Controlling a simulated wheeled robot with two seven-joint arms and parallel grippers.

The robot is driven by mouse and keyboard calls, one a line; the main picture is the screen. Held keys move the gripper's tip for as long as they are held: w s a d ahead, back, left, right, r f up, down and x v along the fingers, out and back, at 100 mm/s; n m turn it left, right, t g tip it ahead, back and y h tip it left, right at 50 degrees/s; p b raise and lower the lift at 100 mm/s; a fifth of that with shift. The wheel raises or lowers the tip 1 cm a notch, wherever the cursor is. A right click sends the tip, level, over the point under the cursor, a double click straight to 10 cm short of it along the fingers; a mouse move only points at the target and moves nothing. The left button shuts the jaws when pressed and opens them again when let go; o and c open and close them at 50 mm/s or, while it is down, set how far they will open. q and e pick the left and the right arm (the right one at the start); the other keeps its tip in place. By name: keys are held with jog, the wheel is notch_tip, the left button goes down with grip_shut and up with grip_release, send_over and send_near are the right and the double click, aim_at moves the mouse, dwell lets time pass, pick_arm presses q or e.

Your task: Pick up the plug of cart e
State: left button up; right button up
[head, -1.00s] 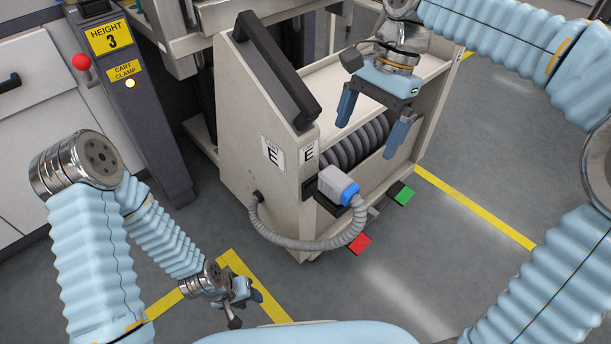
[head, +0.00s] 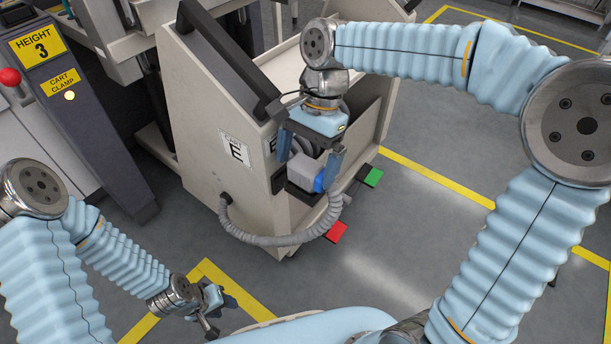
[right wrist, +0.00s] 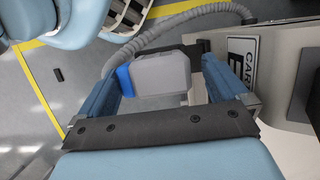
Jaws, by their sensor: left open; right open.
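Cart E (head: 205,115) is a beige trolley with a black handle and an "E" label. Its plug (head: 303,172) is a grey block with a blue end, at the cart's front corner, with a grey corrugated hose (head: 265,239) looping below. My right gripper (head: 308,172) is open, with its fingers on either side of the plug. In the right wrist view the plug (right wrist: 160,74) lies between the two blue fingers, with the blue end near the left finger; contact cannot be told. My left gripper (head: 215,312) is open and empty, low over the floor at lower left.
A dark post (head: 85,110) with a red knob, marked "HEIGHT 3" and "CART CLAMP", stands left of the cart. A red pedal (head: 336,231) and a green pedal (head: 373,176) stick out low at the cart's front. Floor to the right is clear.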

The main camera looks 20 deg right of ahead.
jog(key=x, duration=0.2)
jog(key=shift+s+a+f, duration=0.1)
jog(key=shift+f, duration=0.2)
jog(key=c, duration=1.4)
